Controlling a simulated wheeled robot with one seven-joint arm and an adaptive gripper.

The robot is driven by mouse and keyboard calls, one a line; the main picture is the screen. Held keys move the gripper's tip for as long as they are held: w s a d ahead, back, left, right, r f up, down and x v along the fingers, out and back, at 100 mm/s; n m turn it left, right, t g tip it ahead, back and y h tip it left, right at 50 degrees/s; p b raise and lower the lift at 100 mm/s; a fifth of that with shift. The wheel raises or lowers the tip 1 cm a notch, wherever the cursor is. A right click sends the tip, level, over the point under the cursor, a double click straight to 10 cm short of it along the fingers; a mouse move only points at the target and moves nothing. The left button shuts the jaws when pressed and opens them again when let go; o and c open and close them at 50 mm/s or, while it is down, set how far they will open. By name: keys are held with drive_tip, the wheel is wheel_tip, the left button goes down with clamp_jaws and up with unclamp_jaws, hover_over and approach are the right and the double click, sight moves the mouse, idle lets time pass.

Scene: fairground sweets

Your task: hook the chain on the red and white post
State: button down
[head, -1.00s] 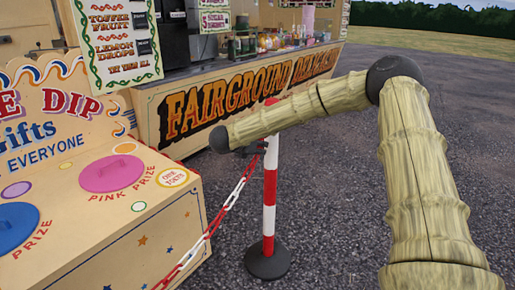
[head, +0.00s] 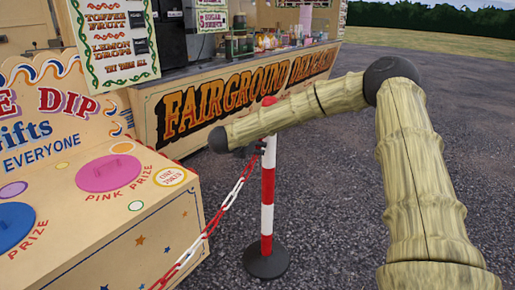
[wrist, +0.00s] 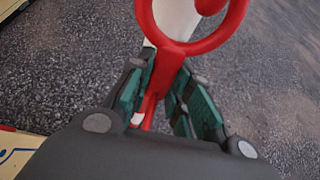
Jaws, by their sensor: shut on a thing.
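The red and white post (head: 267,186) stands upright on a round dark base, right of the stall. The red and white chain (head: 239,183) slopes from my gripper (head: 261,148) down to the left, along the stall's side. My gripper is beside the upper post, partly hidden by my arm. In the wrist view, my gripper (wrist: 168,68) is shut on the chain's red end piece, whose large ring (wrist: 186,48) lies just beyond the fingertips. The white of the post (wrist: 176,18) shows through the ring. I cannot tell whether the ring is around the post or in front of it.
The prize stall (head: 150,228) with pink and blue lids is close on the left. The fairground sweets counter (head: 180,112) stands behind the post. Open tarmac (head: 330,215) lies to the right.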

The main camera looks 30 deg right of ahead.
drive_tip(key=c, duration=1.2)
unclamp_jaws()
drive_tip(key=v, duration=1.2)
